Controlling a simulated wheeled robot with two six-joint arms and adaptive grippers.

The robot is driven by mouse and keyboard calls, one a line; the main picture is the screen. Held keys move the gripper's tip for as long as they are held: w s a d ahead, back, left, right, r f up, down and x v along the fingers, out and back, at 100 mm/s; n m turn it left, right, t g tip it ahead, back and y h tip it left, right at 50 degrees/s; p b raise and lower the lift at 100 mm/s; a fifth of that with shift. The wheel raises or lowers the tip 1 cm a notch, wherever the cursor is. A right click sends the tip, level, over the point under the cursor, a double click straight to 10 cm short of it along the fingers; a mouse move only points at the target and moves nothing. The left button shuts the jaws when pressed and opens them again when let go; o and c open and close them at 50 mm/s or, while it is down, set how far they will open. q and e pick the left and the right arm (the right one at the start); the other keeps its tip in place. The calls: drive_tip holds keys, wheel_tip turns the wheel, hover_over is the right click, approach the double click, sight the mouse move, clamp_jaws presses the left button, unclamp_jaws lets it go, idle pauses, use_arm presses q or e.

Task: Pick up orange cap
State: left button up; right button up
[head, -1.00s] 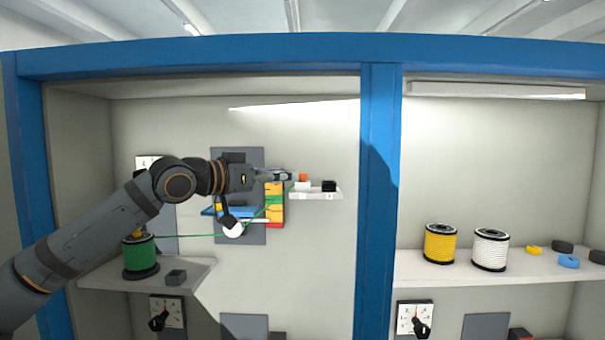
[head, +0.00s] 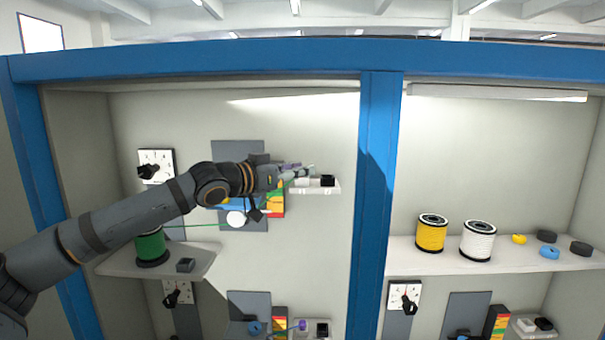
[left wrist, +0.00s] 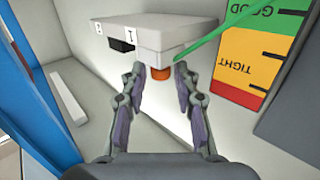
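The orange cap (left wrist: 161,72) shows in the left wrist view at the edge of the white switch box (left wrist: 152,32), between the two fingertips. My left gripper (left wrist: 159,78) is open, with one finger on each side of the cap. Small gaps seem to show between cap and fingers; I cannot tell whether they touch. In the head view my left gripper (head: 304,170) is just above the white switch box (head: 318,190), and its fingers hide the cap. My right gripper is in neither view.
A green cable (left wrist: 225,38) runs close beside the box and the gauge with coloured bands (left wrist: 253,58). A blue post (head: 376,190) stands right of the box. A green spool (head: 150,247) is at left; yellow (head: 432,233) and white (head: 477,241) spools stand on the right shelf.

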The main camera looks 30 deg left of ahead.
use_arm(q)
drive_tip(key=c, duration=0.4)
drive_tip(key=shift+c, duration=0.2)
drive_tip(key=shift+r, duration=0.1)
drive_tip(key=shift+r+p, duration=0.25)
drive_tip(key=shift+p, duration=0.05)
wheel_tip(320, 180, up, 3)
drive_tip(key=shift+f+p, duration=0.2)
drive_tip(key=shift+p, duration=1)
drive_tip(key=s+d+r+p, duration=0.2)
drive_tip(key=s+d+r, duration=0.6)
drive_tip(key=s+r, duration=0.3)
drive_tip(key=shift+d+r, duration=0.3)
drive_tip(key=shift+r, duration=0.55)
